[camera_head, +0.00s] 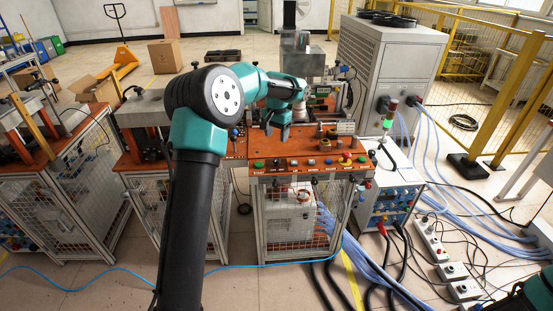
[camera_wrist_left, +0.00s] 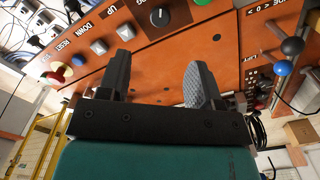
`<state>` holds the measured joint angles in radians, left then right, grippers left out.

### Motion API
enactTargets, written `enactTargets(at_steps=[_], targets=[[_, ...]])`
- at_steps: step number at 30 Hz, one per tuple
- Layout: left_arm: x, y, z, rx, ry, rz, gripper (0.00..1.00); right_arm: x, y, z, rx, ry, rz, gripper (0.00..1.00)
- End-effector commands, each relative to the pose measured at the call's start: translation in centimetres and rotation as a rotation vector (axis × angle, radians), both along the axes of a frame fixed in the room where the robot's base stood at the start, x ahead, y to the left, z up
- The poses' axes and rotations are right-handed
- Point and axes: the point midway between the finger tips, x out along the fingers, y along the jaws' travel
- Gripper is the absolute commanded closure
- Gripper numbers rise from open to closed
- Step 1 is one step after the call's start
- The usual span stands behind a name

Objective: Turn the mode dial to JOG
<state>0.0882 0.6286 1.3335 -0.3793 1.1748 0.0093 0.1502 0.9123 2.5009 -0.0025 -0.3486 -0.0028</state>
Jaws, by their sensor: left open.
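The mode dial (camera_wrist_left: 160,17) is a round black knob with a pale pointer mark, on the orange control panel (camera_wrist_left: 150,65). It lies near the top edge of the left wrist view, and its setting is too small to read for sure. My left gripper (camera_wrist_left: 158,72) is open and empty, with its two dark fingers wide apart and the dial beyond the fingertips, not between them. In the head view my left gripper (camera_head: 277,130) hangs above the orange bench top, behind the row of panel buttons. My right gripper is out of view.
Beside the dial are a green button (camera_wrist_left: 203,3), white push buttons (camera_wrist_left: 125,32) and a red emergency knob on yellow (camera_wrist_left: 57,76). Lever knobs (camera_wrist_left: 292,46) stand at the right. In the head view, metal fixtures (camera_head: 303,55) stand behind the gripper.

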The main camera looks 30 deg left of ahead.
Motion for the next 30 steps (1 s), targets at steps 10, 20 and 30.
enactTargets(at_steps=[10, 20, 30], targets=[[-0.1, 0.0, -6.1, 0.0, 0.003, -0.001, 0.41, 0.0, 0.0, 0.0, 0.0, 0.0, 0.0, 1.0], [0.0, 0.0, -10.6, 0.0, 0.0, 0.0, 0.41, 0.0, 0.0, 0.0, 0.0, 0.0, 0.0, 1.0], [0.0, 0.0, -11.3, 0.0, -0.001, -0.001, 0.41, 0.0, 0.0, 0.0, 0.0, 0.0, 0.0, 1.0]])
